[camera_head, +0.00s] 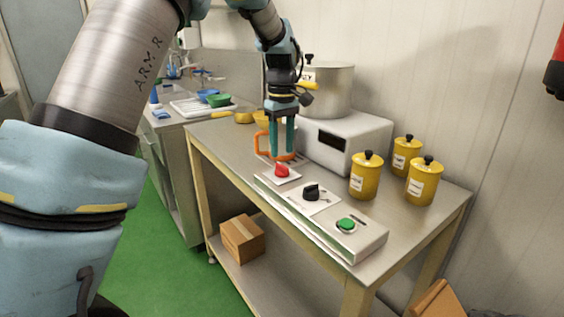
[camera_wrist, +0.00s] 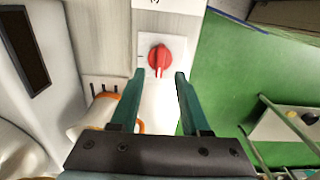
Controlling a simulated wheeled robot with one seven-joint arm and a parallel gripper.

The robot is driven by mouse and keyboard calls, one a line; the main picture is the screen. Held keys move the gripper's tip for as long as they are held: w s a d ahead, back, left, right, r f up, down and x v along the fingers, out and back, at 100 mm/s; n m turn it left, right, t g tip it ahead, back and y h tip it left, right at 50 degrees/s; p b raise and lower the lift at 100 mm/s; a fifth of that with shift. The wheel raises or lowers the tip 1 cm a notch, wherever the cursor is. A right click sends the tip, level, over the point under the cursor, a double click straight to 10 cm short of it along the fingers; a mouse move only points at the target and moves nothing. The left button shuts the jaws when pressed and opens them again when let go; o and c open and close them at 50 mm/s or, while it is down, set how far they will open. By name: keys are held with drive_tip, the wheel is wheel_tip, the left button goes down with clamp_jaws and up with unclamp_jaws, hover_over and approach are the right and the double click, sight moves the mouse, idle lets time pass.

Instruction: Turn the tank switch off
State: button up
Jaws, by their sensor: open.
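A white control panel (camera_head: 330,222) lies along the table's front edge. It carries a red rotary switch (camera_head: 282,171), a black knob (camera_head: 312,191) and a green button (camera_head: 346,224). Their labels are too small to read, so I cannot tell which is the tank switch by name. In the wrist view the red switch (camera_wrist: 159,60) lies just beyond my fingertips, roughly midway between them, with its pointer toward me. My gripper (camera_head: 283,155) points down over the panel's far end, open and empty. It is apart from the red switch. Its fingers also show in the wrist view (camera_wrist: 159,78).
An orange-handled item (camera_head: 261,146) stands close beside my fingers. A cardboard box (camera_head: 242,239) is on the lower shelf. The space above the panel's near end is clear.

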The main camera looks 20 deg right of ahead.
sight(282, 165)
drive_tip(key=shift+r+b, duration=0.35)
drive_tip(key=shift+r, duration=2.45)
drive_tip(key=a+f+m, duration=0.1)
drive_tip(key=a+f, duration=0.2)
drive_tip(key=a, duration=0.7)
drive_tip(key=a+f, duration=0.2)
drive_tip(key=a, duration=0.8)
drive_tip(key=s+a+f+m, duration=0.1)
drive_tip(key=s+a+f, duration=0.2)
drive_tip(key=s+a, duration=0.2)
drive_tip(key=s+a+f+m+t, duration=0.1)
drive_tip(key=s+a+f, duration=0.2)
drive_tip(key=s+a, duration=0.3)
drive_tip(key=a, duration=0.5)
drive_tip(key=shift+a+f+m+t, duration=0.15)
drive_tip(key=shift+a+m+t, duration=0.15)
